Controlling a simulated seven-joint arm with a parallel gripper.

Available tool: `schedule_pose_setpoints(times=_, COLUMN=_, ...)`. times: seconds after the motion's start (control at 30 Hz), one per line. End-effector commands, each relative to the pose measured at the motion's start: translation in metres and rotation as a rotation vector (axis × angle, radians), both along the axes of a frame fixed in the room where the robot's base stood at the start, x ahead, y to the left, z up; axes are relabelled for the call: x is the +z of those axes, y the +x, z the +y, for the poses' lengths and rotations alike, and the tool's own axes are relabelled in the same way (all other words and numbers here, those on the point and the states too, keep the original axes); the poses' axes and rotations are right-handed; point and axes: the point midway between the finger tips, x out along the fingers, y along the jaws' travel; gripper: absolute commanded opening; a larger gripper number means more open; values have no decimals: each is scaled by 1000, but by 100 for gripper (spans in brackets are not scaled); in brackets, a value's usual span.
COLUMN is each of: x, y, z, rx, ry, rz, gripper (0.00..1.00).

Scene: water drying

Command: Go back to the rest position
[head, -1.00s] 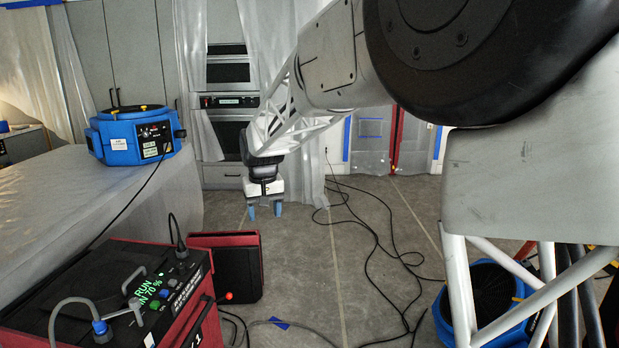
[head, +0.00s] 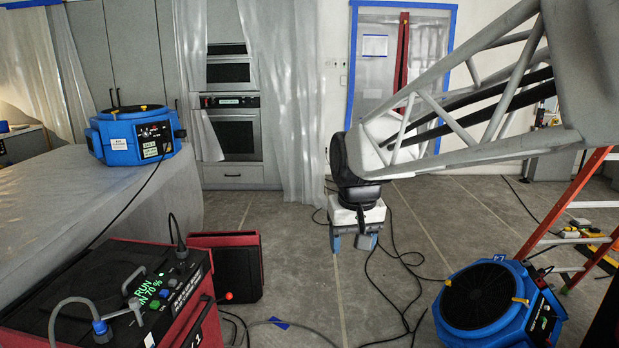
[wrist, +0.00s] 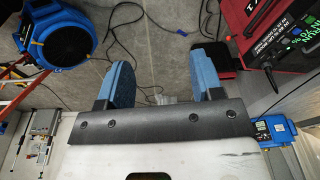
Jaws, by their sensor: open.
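My gripper (head: 352,241) hangs from my white lattice arm in the middle of the head view, fingers pointing down over the grey floor. Its two blue fingers stand apart with nothing between them. In the wrist view, the open fingers (wrist: 155,84) have only floor and a dark cable beyond them. The gripper touches nothing that I can see.
A red dehumidifier (head: 195,318) showing "RUN" stands front left. A blue air mover (head: 484,297) sits on the floor at right by an orange ladder (head: 566,215). Another blue air mover (head: 128,142) rests on the plastic-covered counter (head: 45,200). Cables cross the floor.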

Motion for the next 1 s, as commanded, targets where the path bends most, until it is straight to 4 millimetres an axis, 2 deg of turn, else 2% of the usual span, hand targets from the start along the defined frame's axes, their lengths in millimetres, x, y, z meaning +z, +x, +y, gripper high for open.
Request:
schedule_pose_setpoints(times=0.03, x=0, y=-13, z=-9, rx=-11, ry=1, rz=-6, gripper=60)
schedule_pose_setpoints(times=0.3, x=-10, y=-78, z=-45, rx=-63, ry=2, rz=-26, gripper=60)
schedule_pose_setpoints(times=0.7, x=-40, y=-173, z=-86, rx=-138, ry=3, rz=-55, gripper=60)
schedule_pose_setpoints(times=0.83, x=-52, y=-199, z=-94, rx=-159, ry=3, rz=-63, gripper=60)
schedule_pose_setpoints(times=1.0, x=-63, y=-220, z=-100, rx=-178, ry=2, rz=-71, gripper=60)
